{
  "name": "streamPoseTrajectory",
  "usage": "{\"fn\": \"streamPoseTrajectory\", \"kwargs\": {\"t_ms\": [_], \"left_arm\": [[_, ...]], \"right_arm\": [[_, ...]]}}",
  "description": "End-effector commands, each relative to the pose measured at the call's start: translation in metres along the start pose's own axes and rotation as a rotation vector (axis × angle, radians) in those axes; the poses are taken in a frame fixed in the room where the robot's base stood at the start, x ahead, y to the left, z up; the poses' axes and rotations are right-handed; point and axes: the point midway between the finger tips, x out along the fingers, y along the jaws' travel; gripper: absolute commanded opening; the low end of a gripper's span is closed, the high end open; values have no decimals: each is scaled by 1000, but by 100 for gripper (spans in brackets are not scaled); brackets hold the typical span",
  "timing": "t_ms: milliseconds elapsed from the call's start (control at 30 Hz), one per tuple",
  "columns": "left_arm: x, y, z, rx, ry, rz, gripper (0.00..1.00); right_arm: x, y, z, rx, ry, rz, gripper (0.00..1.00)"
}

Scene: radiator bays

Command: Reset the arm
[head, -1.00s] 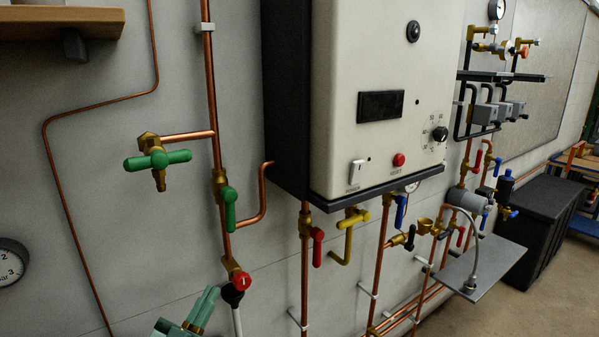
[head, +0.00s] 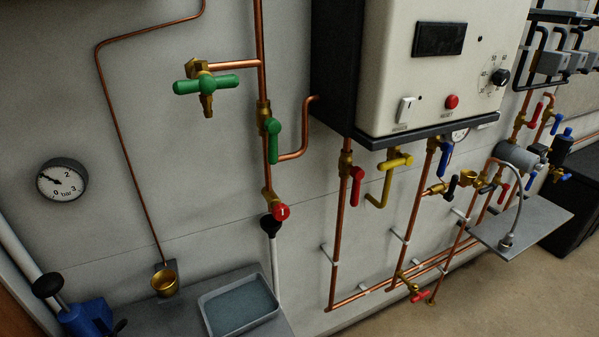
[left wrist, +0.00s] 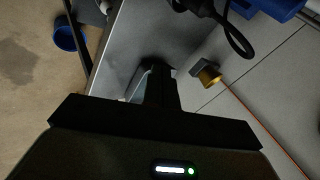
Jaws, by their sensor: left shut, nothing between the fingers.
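My left gripper (left wrist: 157,74) is seen in the left wrist view as a dark, shut pair of fingers with nothing between them. It is over a grey shelf top (left wrist: 150,30), with the grey tray partly hidden behind the fingers. Neither gripper shows in the head view, and my right gripper is in no view.
A grey tray (head: 240,318) and brass cup (head: 165,283) are at lower left, beside a blue pump-like tool (head: 85,318). Copper pipes with green, red, yellow and blue valves run along the wall below a white boiler (head: 440,85). A small shelf (head: 545,215) juts out at right.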

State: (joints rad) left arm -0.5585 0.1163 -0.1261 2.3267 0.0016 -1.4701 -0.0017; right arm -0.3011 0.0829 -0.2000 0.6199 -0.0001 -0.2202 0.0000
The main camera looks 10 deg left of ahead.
Motion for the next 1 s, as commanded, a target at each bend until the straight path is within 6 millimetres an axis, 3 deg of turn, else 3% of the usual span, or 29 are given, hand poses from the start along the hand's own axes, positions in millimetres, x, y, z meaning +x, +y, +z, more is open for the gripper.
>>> {"fn": "streamPoseTrajectory", "kwargs": {"t_ms": [33, 167, 333, 467, 567, 600, 700, 800, 900, 1000], "left_arm": [[19, 17, 3, 0, -5, 26, 0], [62, 60, 12, -10, -11, 97, 0], [128, 137, 41, -40, -35, 217, 0], [185, 223, 88, -93, -80, 338, 0], [216, 290, 139, -153, -130, 426, 0], [224, 314, 160, -178, -154, 454, 0], [232, 358, 208, -238, -206, 503, 0], [231, 385, 242, -282, -247, 529, 0], [228, 398, 262, -307, -271, 540, 0], [227, 401, 268, -316, -278, 543, 0]], "right_arm": [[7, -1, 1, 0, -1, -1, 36], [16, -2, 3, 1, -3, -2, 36], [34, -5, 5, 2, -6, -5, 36], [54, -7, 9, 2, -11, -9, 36], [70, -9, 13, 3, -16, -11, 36], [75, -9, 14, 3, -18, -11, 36], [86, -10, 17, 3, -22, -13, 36], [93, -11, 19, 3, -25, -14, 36], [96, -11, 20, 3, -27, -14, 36], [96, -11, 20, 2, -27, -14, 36]]}}
